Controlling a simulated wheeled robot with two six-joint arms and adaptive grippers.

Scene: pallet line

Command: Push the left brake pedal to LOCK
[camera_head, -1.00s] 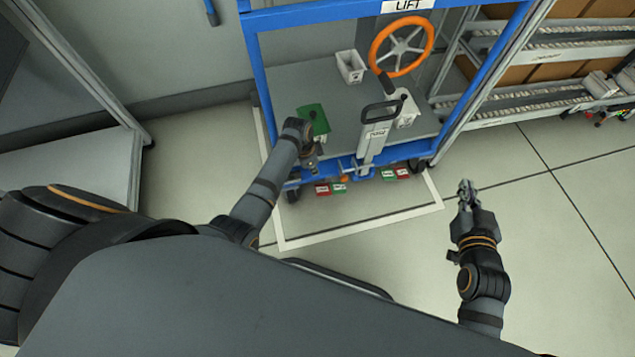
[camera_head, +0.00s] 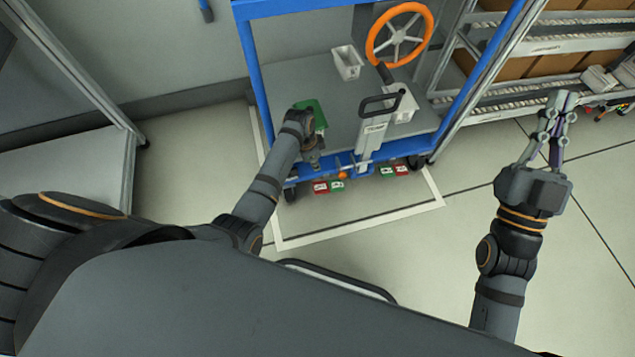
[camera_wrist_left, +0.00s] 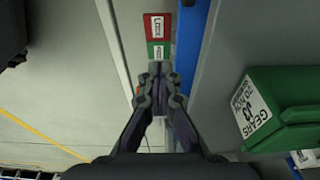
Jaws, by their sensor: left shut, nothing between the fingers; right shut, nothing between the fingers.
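The left brake pedal shows as a red plate (camera_head: 320,187) and a green plate (camera_head: 337,186) side by side, low at the cart's front edge. In the left wrist view the red plate (camera_wrist_left: 158,26) and green plate (camera_wrist_left: 158,52) lie just beyond my fingertips. My left gripper (camera_head: 316,167) is shut and empty, pointing down in front of the cart, close to the pedal; whether it touches cannot be told. It also shows in the left wrist view (camera_wrist_left: 158,78). My right gripper (camera_head: 560,105) is shut and empty, out over the floor at right.
The blue-framed cart (camera_head: 255,80) carries a green bin (camera_head: 318,113), a white bin (camera_head: 347,62) and an orange wheel (camera_head: 372,40). A second red and green pair (camera_head: 395,170) sits at the right. Roller shelving (camera_head: 510,95) stands at right; the floor before the cart is clear.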

